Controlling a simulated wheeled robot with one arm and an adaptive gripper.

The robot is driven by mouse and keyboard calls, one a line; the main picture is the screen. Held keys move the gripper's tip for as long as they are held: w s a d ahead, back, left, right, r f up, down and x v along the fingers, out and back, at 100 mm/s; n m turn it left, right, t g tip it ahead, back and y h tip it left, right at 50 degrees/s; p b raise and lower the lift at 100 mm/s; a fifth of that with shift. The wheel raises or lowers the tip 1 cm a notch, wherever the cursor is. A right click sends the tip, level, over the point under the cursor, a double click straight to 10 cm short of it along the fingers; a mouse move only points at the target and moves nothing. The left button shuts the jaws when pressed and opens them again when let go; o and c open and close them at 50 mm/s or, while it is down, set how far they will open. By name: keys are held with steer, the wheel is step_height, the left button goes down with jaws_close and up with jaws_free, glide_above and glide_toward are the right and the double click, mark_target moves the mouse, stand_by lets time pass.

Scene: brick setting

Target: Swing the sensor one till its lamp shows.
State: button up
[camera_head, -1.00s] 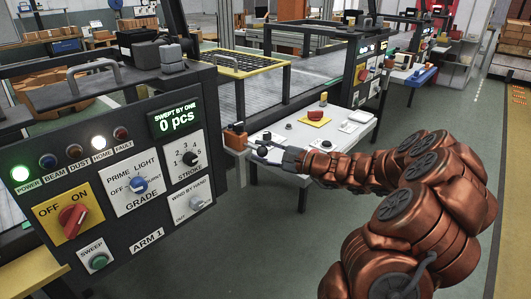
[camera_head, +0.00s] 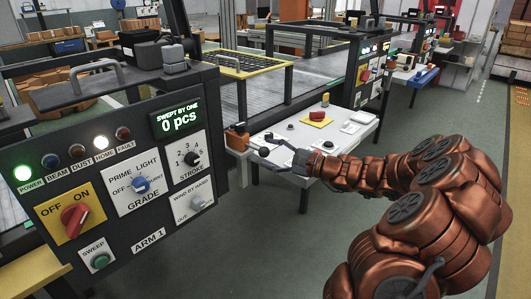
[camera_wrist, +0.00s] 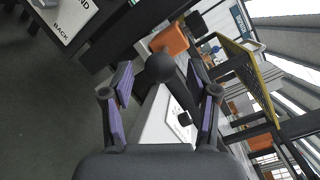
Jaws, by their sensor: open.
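A small orange block (camera_head: 237,137), which looks like the sensor, is at the left corner of the white side table. It also shows in the wrist view (camera_wrist: 169,40). A black ball-ended knob (camera_wrist: 159,67) stands in front of it. My gripper (camera_head: 272,149) is open, its two purple-padded fingers on either side of the knob in the wrist view, without visible contact. On the dark panel, the BEAM lamp (camera_head: 50,161) is dark blue and unlit.
The control panel (camera_head: 150,243) stands at the left, with a red switch (camera_head: 75,216) and a display reading 0 pcs (camera_head: 178,119). The white table (camera_head: 345,143) carries a red button on a yellow plate (camera_head: 317,117). A yellow-framed grid (camera_head: 243,64) is behind. Floor is clear in front.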

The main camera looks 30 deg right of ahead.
steer(key=v, duration=0.9)
steer(key=shift+s+d, duration=0.2)
steer(key=shift+s, duration=0.05)
